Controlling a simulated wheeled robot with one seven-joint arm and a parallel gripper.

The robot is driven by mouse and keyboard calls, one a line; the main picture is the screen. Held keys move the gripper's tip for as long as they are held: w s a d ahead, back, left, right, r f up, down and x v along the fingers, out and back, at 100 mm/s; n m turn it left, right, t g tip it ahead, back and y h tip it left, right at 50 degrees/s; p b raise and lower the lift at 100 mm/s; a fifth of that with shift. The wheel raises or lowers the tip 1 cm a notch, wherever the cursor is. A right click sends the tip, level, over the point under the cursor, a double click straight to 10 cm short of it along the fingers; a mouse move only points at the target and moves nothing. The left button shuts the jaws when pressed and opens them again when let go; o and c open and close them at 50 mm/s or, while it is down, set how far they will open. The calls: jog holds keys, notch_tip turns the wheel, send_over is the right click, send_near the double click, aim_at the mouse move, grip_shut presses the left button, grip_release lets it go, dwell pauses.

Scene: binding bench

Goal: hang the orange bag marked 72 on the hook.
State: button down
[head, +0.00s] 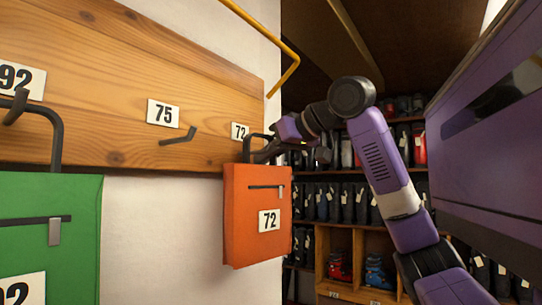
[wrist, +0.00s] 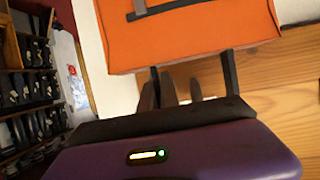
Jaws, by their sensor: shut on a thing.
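The orange bag marked 72 (head: 243,220) hangs upright by its dark handle close in front of the wooden board, below the plate marked 72 (head: 239,131). My gripper (head: 266,151) reaches in from the right and is shut on the handle at the bag's top. The hook belonging to that plate is not clearly visible behind the handle and gripper, so I cannot tell whether the handle is on it. In the wrist view the orange bag (wrist: 190,35) fills the top, with the handle's dark sides running to my gripper (wrist: 172,88).
The wooden board (head: 110,75) also carries a bare hook (head: 178,137) by plate 75 (head: 163,113). A green bag (head: 60,200) hangs at the left by plate 92. A yellow rail (head: 262,38) runs above. Shelves of dark items (head: 330,200) stand behind, and a purple cabinet (head: 500,150) at right.

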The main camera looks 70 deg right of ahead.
jog(key=shift+w+d+f+b, duration=0.1)
jog(key=shift+w+f+b, duration=0.15)
jog(key=shift+f+b, duration=0.3)
jog(key=shift+w+f+b, duration=0.2)
jog(key=shift+f+b, duration=0.15)
jog(key=shift+f, duration=0.45)
jog(key=c, duration=1.5)
grip_release()
jog(key=shift+f, duration=0.1)
jog(key=shift+s, duration=0.1)
jog(key=shift+b+v, duration=0.7)
jog(key=shift+v, duration=3.2)
jog(key=b+v, duration=0.1)
jog(key=v, duration=0.6)
jog(key=shift+s, duration=0.35)
